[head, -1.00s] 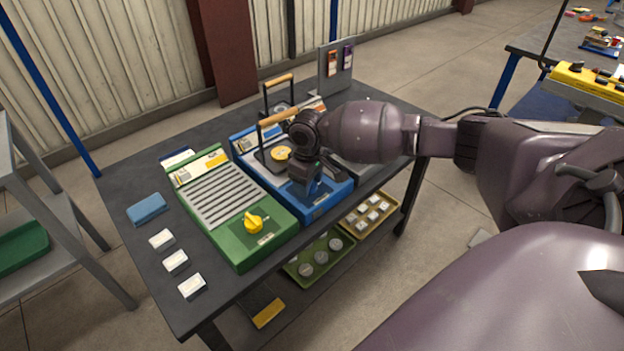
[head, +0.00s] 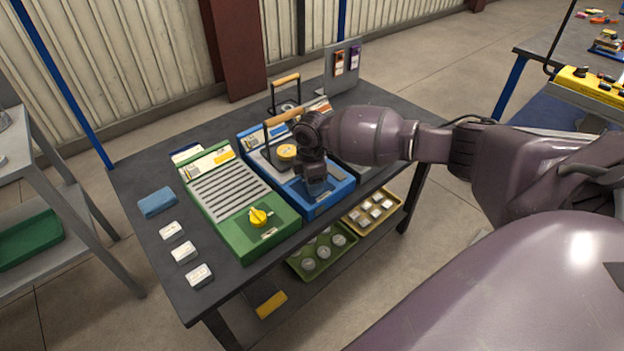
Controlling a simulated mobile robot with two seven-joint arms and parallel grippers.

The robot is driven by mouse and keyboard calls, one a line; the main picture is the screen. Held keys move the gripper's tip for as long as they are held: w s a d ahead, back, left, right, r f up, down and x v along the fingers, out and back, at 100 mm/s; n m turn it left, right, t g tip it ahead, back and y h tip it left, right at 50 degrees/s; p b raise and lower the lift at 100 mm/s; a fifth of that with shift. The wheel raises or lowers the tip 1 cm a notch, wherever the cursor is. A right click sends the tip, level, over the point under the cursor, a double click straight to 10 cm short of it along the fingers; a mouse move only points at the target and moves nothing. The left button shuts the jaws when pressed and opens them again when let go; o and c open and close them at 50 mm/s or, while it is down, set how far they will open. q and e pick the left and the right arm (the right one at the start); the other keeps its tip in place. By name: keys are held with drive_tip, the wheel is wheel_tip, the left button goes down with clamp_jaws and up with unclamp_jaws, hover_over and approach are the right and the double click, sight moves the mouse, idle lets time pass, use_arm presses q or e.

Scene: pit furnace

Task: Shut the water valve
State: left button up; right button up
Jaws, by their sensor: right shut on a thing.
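A blue unit (head: 325,206) lies on the dark table, with a round yellow part (head: 287,152) near its middle. My right gripper (head: 316,186) points down onto the near end of this blue unit. It is shut on a small part there, probably the water valve's handle, which the gripper hides. I cannot tell the handle's angle. To the left is a green unit (head: 240,246) with a slatted plate and a yellow knob (head: 258,217); my gripper is apart from it. My left gripper is not in view.
Wooden-handled frames (head: 284,118) stand close behind my right gripper. A blue block (head: 157,202) and several white blocks (head: 184,251) lie on the table's left side. A green tray (head: 346,236) and a yellow tray (head: 390,202) sit on the shelf below.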

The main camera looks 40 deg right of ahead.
drive_tip(key=shift+s+f+n, duration=0.1)
drive_tip(key=shift+n, duration=0.7)
drive_tip(key=o, duration=0.7)
drive_tip(key=shift+c, duration=0.2)
